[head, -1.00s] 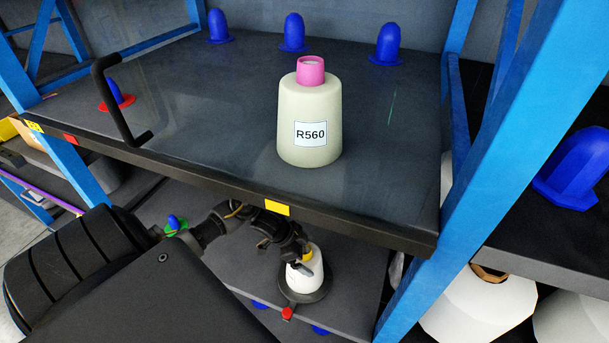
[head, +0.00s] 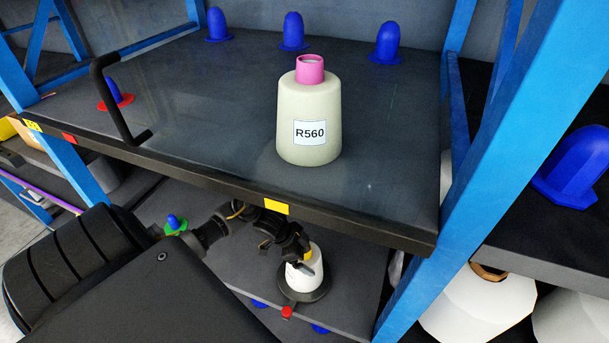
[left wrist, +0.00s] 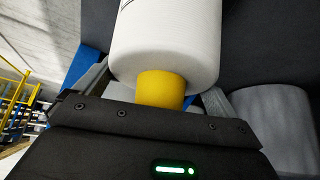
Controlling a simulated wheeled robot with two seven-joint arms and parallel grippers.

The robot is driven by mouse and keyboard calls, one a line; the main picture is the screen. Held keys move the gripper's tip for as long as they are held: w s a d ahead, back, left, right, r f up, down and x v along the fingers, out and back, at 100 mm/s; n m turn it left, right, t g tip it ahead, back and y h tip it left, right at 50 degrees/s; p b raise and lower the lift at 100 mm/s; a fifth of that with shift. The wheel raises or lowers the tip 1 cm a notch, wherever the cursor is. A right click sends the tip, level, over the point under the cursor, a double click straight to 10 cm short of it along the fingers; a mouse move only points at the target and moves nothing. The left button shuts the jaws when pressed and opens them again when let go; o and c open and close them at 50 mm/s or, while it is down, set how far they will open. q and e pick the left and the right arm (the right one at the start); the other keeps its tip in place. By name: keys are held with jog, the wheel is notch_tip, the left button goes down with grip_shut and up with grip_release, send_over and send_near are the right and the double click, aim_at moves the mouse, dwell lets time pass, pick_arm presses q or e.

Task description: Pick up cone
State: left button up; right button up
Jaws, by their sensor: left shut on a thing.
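A white cone with a yellow top (head: 301,276) stands on the lower shelf, on a dark round base, partly hidden by my left gripper. My left gripper (head: 307,262) is at its yellow top and shut on it. In the left wrist view the white cone (left wrist: 165,45) fills the upper middle, its yellow tube (left wrist: 160,88) between the fingers (left wrist: 155,95). Another cone, cream with a pink top and labelled R560 (head: 309,113), stands upright on the upper shelf. My right gripper is not in view.
The upper shelf (head: 220,110) overhangs my left arm. Blue pegs (head: 293,32) stand along its back. A black handle (head: 112,105) rises at its left, and a blue post (head: 480,170) stands at right. White cones (head: 477,307) sit lower right.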

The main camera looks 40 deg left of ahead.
pick_arm(q)
notch_tip(320, 180, up, 10)
jog(key=shift+f+p, duration=0.2)
jog(key=shift+p, duration=0.1)
jog(key=shift+r, duration=0.25)
